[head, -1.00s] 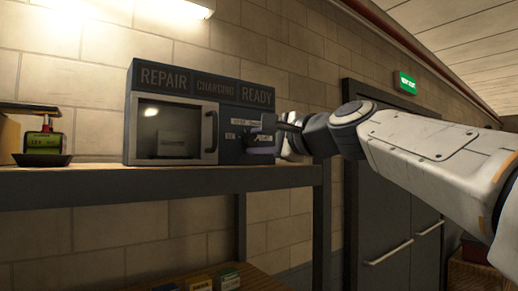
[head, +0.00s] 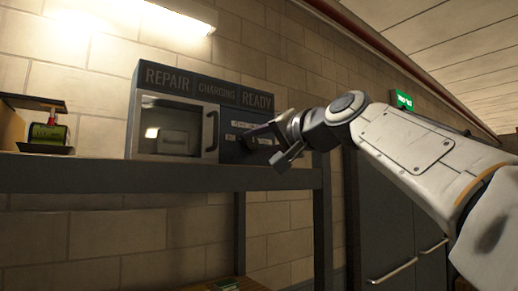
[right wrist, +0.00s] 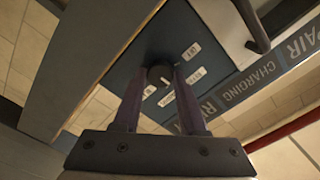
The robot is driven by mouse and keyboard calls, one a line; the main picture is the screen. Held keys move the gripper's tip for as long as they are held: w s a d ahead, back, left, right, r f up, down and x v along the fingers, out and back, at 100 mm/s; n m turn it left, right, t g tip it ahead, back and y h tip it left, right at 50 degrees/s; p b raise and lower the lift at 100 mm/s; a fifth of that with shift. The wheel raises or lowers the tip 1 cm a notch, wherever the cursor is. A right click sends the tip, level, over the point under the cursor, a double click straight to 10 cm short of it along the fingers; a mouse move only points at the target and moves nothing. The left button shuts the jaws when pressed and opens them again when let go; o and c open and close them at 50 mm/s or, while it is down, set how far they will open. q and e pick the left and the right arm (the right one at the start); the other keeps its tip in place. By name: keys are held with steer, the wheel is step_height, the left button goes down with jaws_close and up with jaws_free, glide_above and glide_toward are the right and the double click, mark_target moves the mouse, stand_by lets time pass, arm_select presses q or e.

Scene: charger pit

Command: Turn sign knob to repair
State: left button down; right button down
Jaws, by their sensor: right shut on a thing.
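A dark cabinet (head: 145,100) stands on a shelf, with the signs REPAIR (head: 168,79), CHARGING (head: 217,90) and READY (head: 257,99) along its top; none looks lit. The sign knob (right wrist: 160,75), round and black with a pale pointer mark, is on the blue-grey panel (right wrist: 205,58) among small white labels, mostly too blurred to read. My right gripper (right wrist: 158,82) is shut on the knob, a finger on each side. In the head view, my right gripper (head: 262,140) reaches the panel from the right and hides the knob. My left gripper is not in view.
The cabinet's glass door (head: 175,128) with a dark handle (head: 211,131) is left of the panel. The shelf (head: 110,176) runs beneath. A green device (head: 48,134) sits in a stand at left. Grey double doors (head: 390,215) stand at right.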

steer(key=shift+n+b, duration=0.4)
steer(key=shift+n, duration=1.2)
steer(key=shift+c, duration=2.2)
jaws_free()
steer(key=b+v, duration=0.4)
steer(key=v, duration=0.6)
steer(key=shift+s+d, duration=0.15)
